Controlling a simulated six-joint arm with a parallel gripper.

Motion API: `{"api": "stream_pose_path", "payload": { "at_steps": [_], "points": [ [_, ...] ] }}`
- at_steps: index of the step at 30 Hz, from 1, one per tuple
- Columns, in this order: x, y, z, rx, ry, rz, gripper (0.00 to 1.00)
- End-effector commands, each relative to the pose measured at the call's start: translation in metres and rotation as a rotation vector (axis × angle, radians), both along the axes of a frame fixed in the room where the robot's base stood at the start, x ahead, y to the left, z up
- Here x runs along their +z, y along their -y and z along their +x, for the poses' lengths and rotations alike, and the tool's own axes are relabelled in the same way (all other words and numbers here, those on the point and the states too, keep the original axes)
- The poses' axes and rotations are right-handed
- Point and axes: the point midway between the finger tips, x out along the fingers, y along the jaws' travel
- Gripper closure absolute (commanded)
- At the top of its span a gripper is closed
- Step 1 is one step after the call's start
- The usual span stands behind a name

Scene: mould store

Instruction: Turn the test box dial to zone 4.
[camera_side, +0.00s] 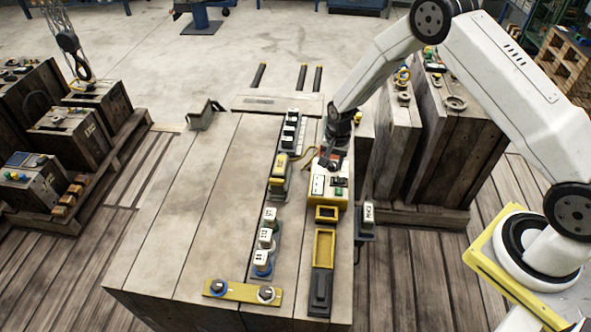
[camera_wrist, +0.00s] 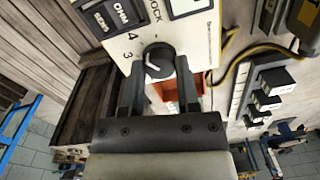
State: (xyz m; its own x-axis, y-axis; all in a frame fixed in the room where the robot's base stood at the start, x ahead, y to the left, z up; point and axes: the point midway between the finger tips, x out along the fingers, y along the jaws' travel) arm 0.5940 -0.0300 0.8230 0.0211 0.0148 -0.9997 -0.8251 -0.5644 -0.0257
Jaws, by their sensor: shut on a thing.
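The test box (camera_side: 318,186) stands on the bench near its right side in the side view, with a pale panel face. The wrist view shows this panel (camera_wrist: 201,30) close up, with a small display, black buttons and printed marks 3, 4 and LOCK. The dark round dial (camera_wrist: 158,58) sits beside the 3 and 4. A pale mark shows on the dial, but I cannot tell surely which zone it points to. My gripper (camera_wrist: 159,70) is shut on the dial, one finger on each side. In the side view, my gripper (camera_side: 331,160) hides the dial.
A yellow cable (camera_wrist: 250,50) runs beside the box. A yellow block (camera_side: 278,167) and several white-topped switches (camera_side: 267,237) line the bench left of it. Yellow frames (camera_side: 324,248) lie in front. Wooden crates (camera_side: 455,130) stand right. The bench's left half is clear.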

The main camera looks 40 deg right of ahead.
Motion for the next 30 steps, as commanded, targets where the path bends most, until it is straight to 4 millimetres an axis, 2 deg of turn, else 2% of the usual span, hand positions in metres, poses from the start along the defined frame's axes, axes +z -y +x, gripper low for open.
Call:
{"api": "stream_pose_path", "payload": {
  "at_steps": [7, 19, 20, 21, 23, 30],
  "points": [
    [0.0002, 0.0004, 0.0009, -0.069, 0.004, -0.001, 1.00],
    [0.0002, 0.0006, 0.0009, -0.077, 0.004, -0.001, 1.00],
    [0.0002, 0.0006, 0.0009, -0.077, 0.004, -0.001, 0.57],
    [0.0002, 0.0006, 0.0009, -0.077, 0.004, -0.001, 0.44],
    [0.0001, 0.0006, 0.0008, -0.077, 0.004, 0.000, 0.25],
    [0.0001, 0.0003, 0.0002, -0.077, 0.001, 0.000, 0.24]
  ]
}}
